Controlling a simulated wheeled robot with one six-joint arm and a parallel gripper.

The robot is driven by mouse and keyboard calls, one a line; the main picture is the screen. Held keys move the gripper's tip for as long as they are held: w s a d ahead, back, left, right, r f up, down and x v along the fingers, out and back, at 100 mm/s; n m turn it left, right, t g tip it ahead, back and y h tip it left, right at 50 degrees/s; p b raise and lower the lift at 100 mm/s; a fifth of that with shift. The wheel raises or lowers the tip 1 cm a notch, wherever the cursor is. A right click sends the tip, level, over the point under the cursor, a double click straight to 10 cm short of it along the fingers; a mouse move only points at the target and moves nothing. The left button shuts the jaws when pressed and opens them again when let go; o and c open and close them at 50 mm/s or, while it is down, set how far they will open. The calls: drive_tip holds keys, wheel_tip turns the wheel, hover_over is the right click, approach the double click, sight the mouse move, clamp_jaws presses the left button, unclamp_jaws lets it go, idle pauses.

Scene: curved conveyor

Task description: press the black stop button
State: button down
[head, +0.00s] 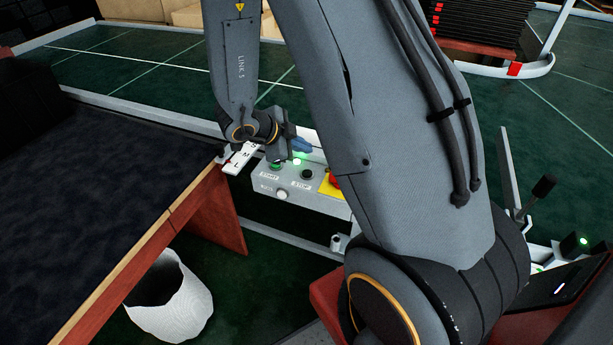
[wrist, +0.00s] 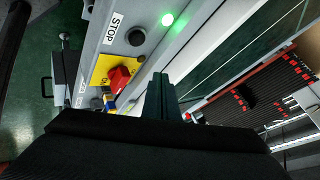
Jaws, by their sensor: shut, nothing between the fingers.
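The black stop button (head: 307,174) is on the top face of a grey control box (head: 262,184), beside a STOP label. It also shows in the wrist view (wrist: 136,37), clear of my fingers. My gripper (head: 306,147) is above the back edge of the box, a little behind the button in the head view. Its fingers are together and empty. In the wrist view my gripper (wrist: 161,77) points toward the box's edge, below and right of the button. I see no contact with the button.
A red mushroom button (wrist: 120,77) on a yellow plate is close beside the stop button. A lit green lamp (wrist: 167,19), a green start button (head: 275,166) and a white button (head: 282,194) are also on the box. A dark-topped table (head: 90,170) stands left, a white bin (head: 178,310) below.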

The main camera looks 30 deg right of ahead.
sight(304, 174)
wheel_tip(304, 174, down, 4)
drive_tip(key=b, duration=0.3)
drive_tip(key=shift+w+r+b, duration=0.1)
drive_tip(key=shift+b, duration=0.2)
drive_tip(key=shift+f+b, duration=0.6)
drive_tip(key=shift+f, duration=0.6)
idle(0.7)
drive_tip(key=shift+f, duration=0.35)
drive_tip(key=shift+f, duration=0.45)
idle(0.6)
idle(0.3)
drive_tip(key=shift+r+p, duration=0.85)
drive_tip(key=shift+r, duration=0.05)
